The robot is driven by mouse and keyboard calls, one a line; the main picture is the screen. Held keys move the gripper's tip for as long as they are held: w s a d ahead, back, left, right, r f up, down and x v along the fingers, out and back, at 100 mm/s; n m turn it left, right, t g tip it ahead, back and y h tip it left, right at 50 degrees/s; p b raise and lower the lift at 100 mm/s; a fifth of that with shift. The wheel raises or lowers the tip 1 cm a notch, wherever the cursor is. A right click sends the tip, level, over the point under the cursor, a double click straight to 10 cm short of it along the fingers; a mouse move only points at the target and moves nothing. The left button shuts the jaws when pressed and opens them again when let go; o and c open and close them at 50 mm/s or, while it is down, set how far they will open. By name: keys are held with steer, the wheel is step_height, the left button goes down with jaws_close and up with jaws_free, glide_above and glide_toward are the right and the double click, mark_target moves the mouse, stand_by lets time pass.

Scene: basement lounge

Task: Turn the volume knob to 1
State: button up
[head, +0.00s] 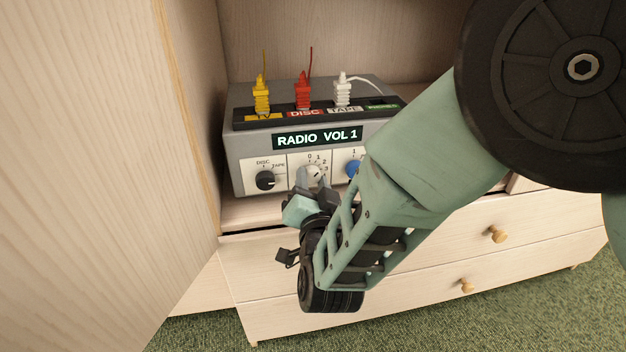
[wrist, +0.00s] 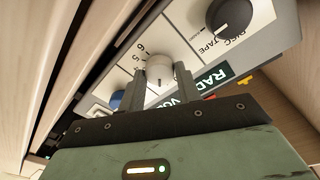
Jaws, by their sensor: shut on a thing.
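The grey radio unit (head: 240,150) sits in the cabinet, and its display (head: 318,138) reads "RADIO VOL 1". The volume knob (head: 313,172) is light-coloured, in the middle of the front panel, with numbers around it. In the wrist view the white volume knob (wrist: 160,68) is between the two fingers. My gripper (head: 315,182) is shut on this knob; it also shows in the wrist view (wrist: 161,82). My gripper partly hides the knob's lower part and the numbers beside it.
A black DISC/TAPE knob (head: 265,180) is left of the volume knob, and a blue knob (head: 353,168) is right of it. Yellow (head: 261,97), red (head: 303,93) and white (head: 343,90) plugs stand on top. A wooden panel (head: 100,150) rises close on the left. Drawers (head: 420,270) lie below.

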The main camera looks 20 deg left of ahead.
steer(key=shift+n+p, duration=0.35)
steer(key=shift+n, duration=0.85)
steer(key=shift+f, duration=0.1)
steer(key=o, duration=1)
steer(key=shift+c, duration=0.2)
steer(key=shift+s, duration=0.1)
steer(key=p+v, duration=0.3)
steer(key=v, duration=1.4)
steer(key=shift+d, duration=0.25)
